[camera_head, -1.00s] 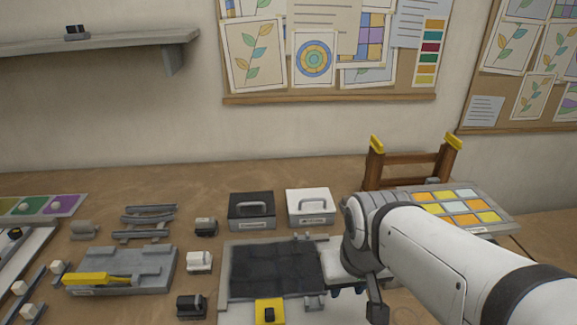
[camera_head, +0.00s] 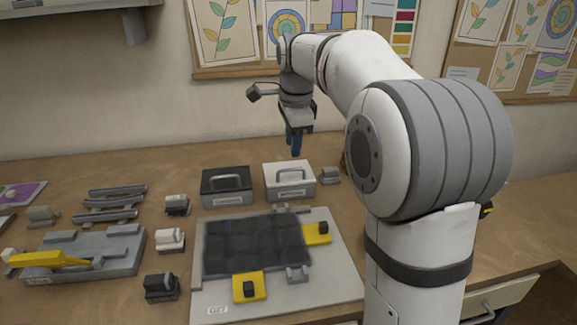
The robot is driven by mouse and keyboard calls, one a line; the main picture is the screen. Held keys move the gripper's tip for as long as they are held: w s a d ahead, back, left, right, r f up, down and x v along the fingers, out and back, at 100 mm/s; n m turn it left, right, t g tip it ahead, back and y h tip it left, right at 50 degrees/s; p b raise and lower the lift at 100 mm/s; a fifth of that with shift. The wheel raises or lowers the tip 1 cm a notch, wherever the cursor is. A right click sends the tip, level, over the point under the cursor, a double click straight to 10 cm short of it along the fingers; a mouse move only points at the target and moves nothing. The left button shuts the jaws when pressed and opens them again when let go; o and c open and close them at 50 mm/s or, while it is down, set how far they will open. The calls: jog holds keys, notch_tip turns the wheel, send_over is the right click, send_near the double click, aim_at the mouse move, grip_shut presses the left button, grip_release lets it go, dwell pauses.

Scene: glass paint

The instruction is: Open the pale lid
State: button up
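The pale box (camera_head: 290,191) stands upright on the bench, with its pale lid (camera_head: 287,168) on top and a grey handle (camera_head: 289,166) arched over it. The lid looks closed. My gripper (camera_head: 296,145) points down just above and behind the handle, with its blue fingers hanging close to the lid. From this view I cannot tell whether the fingers touch the handle or how far apart they are.
A dark box (camera_head: 227,195) with a handle stands left of the pale box. A small grey block (camera_head: 329,175) sits close on its right. In front lies a board (camera_head: 345,270) with dark panels and yellow clamps (camera_head: 317,234). A drawer (camera_head: 500,305) sticks out at lower right.

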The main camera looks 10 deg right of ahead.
jog(key=w, duration=0.1)
jog(key=m+b, duration=0.1)
send_over(291, 181)
notch_tip(291, 181, down, 8)
jog(key=shift+r, duration=0.1)
grip_shut()
dwell(0.3)
